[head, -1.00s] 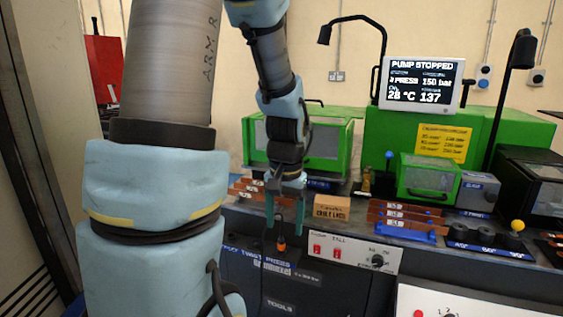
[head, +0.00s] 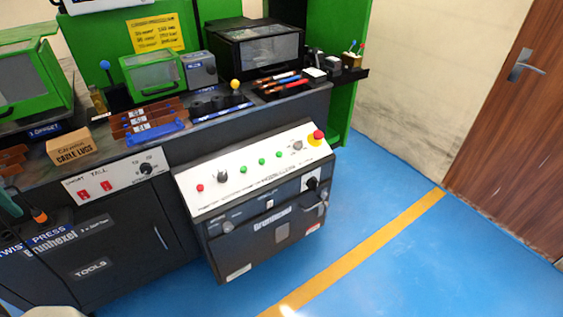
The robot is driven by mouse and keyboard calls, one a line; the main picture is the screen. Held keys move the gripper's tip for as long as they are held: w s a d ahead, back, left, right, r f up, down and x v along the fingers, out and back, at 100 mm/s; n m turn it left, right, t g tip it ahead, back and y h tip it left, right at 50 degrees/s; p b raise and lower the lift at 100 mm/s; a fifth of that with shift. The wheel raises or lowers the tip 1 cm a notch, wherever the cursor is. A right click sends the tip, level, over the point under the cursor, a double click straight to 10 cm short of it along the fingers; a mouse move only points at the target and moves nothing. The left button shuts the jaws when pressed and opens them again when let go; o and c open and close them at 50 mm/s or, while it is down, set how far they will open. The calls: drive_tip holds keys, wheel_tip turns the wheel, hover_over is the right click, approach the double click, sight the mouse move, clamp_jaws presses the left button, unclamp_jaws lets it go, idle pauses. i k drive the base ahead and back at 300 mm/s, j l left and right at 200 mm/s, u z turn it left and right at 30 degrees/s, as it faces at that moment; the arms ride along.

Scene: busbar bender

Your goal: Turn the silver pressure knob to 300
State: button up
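The sloped white control panel (head: 255,166) on the black cabinet is in the middle of the head view. It carries a grey knob (head: 222,176) at the left and a small silver-looking knob (head: 297,146) at the right. Another round silver-grey knob (head: 227,227) is on the dark front below. Labels and settings are too small to read, so I cannot tell which is the pressure knob.
The panel also has a red mushroom button (head: 318,135) and several green buttons. A white switch panel (head: 117,179) with a black knob is to its left. A cardboard box (head: 72,147) and copper bars sit on the bench. Blue floor (head: 385,200) at the right is clear.

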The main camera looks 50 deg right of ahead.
sight(298, 145)
drive_tip(key=z, duration=1.95)
drive_tip(key=i+l+u, duration=0.2)
drive_tip(key=l+u, duration=0.25)
drive_tip(key=l, duration=0.6)
drive_tip(key=l+u, duration=0.45)
drive_tip(key=l, duration=0.6)
drive_tip(key=i+j+u, duration=0.15)
drive_tip(key=j+u, duration=0.2)
drive_tip(key=i+j+u, duration=0.25)
drive_tip(key=u, duration=0.15)
drive_tip(key=j, duration=0.1)
